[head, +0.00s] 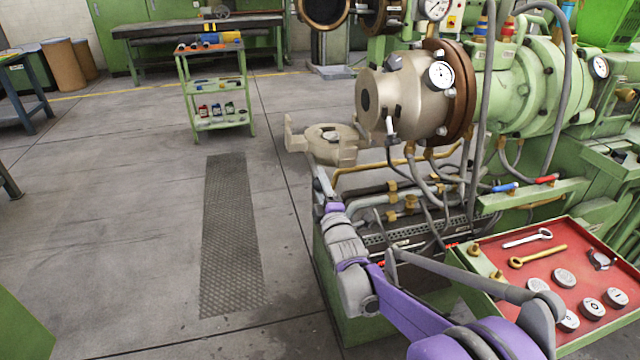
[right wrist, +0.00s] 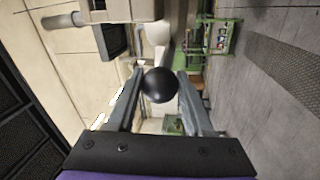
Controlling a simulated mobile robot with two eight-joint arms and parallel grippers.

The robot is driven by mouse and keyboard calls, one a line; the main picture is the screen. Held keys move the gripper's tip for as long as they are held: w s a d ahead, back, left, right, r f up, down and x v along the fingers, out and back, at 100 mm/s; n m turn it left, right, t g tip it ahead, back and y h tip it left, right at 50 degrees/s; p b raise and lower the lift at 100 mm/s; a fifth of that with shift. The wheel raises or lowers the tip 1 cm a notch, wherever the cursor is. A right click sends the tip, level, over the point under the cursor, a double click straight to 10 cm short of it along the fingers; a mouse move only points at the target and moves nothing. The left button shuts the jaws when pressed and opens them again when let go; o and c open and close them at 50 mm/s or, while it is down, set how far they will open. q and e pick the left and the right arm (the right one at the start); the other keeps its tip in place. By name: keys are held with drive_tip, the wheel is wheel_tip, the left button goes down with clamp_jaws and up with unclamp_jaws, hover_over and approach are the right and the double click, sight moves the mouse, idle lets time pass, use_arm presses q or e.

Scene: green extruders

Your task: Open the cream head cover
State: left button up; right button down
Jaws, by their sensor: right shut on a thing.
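The cream head cover (head: 335,153) stands out to the left of and below the round cream extruder head (head: 378,88), swung away so the head's front face with its dark central hole shows. How it joins the head is not clear. My right gripper (head: 319,180) is just below the cover, at its near side. In the right wrist view, the right gripper (right wrist: 160,76) has its two grey fingers on either side of a black ball knob (right wrist: 158,86) and is shut on it. My left gripper is not in view.
A red-topped tray (head: 570,255) with wrenches and several round discs lies at the lower right. Hoses and pipes (head: 430,185) run below the head. A green trolley (head: 216,95) stands at the back. The floor (head: 130,190) left of the cover is clear.

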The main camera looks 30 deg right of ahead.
drive_tip(key=shift+c, duration=1.5)
unclamp_jaws()
drive_tip(key=v, duration=1)
drive_tip(key=shift+s+p, duration=0.4)
drive_tip(key=shift+a, duration=0.1)
